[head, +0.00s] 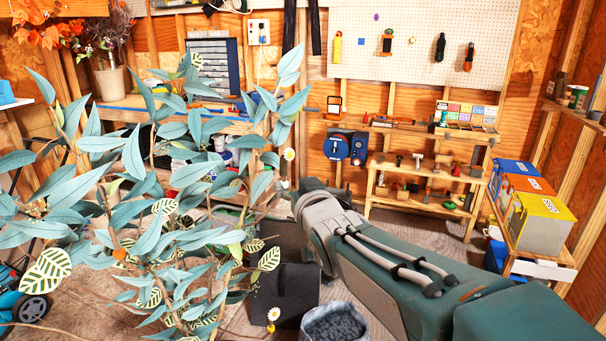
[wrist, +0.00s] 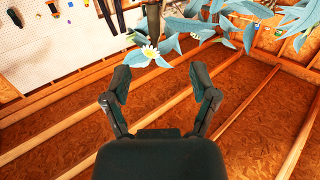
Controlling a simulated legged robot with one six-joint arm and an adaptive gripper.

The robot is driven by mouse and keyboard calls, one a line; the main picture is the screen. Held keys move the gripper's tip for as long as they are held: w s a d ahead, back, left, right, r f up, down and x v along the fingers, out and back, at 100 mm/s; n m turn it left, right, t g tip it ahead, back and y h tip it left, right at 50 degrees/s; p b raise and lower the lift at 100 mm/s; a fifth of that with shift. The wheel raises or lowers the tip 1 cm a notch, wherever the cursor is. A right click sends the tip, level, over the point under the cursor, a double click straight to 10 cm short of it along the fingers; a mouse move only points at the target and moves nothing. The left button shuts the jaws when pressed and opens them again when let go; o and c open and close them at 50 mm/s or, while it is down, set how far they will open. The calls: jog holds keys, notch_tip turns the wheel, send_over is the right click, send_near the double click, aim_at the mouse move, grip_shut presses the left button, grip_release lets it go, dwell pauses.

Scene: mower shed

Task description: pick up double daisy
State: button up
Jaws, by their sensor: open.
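A white daisy flower with a yellow centre (head: 289,154) stands at the right edge of the leafy plant in the head view, just above and left of my arm's end. Another white daisy head (head: 273,314) shows low down, beside a dark pot. I cannot tell which one is the double daisy. In the wrist view a daisy (wrist: 149,51) lies beyond my fingertips, between them and slightly left, against blue-green leaves. My gripper (wrist: 161,76) is open and empty, its two dark fingers spread apart. In the head view its fingers cannot be made out.
A large blue-green leafy plant (head: 150,190) fills the left, its leaves close to my arm's end. A dark pot of gravel (head: 334,325) stands below my arm. A shelf (head: 425,170), pegboard (head: 420,35) and boxes (head: 540,222) are behind and right.

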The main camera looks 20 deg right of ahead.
aim_at(287, 163)
jog(key=shift+t, duration=0.3)
jog(key=w, duration=1.1)
jog(key=shift+d+r, duration=0.15)
jog(key=shift+r, duration=0.15)
jog(key=shift+c, duration=0.2)
jog(key=c, duration=0.8)
